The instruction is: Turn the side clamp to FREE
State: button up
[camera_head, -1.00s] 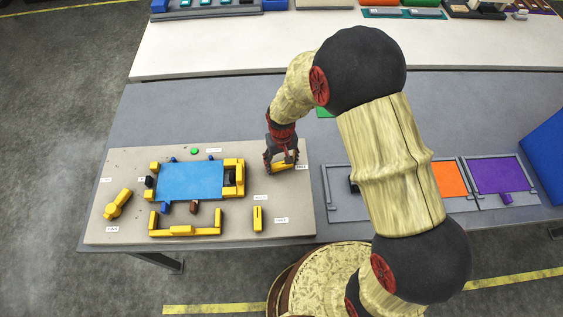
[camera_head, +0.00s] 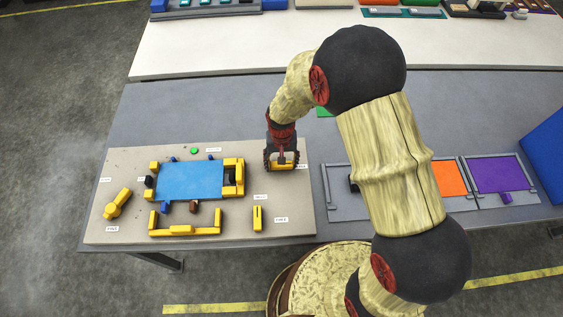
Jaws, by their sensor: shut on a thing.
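My gripper (camera_head: 281,164) points down at the right part of the beige board and is shut on a yellow handle (camera_head: 284,168). The handle lies about level across the picture, and the fingers hide much of it. I cannot read the small white label (camera_head: 302,166) at its right end, so I cannot tell which position it marks. A blue plate (camera_head: 190,180) sits in a yellow fixture to the left of my gripper.
The beige board (camera_head: 130,165) also bears a yellow knob (camera_head: 117,204) at left, an upright yellow bar (camera_head: 257,218) at front right and a green button (camera_head: 194,151). Framed orange (camera_head: 450,179) and purple (camera_head: 497,174) panels lie to the right.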

jog(key=o, duration=1.2)
jog(key=shift+c, duration=0.2)
notch_tip(320, 180, up, 12)
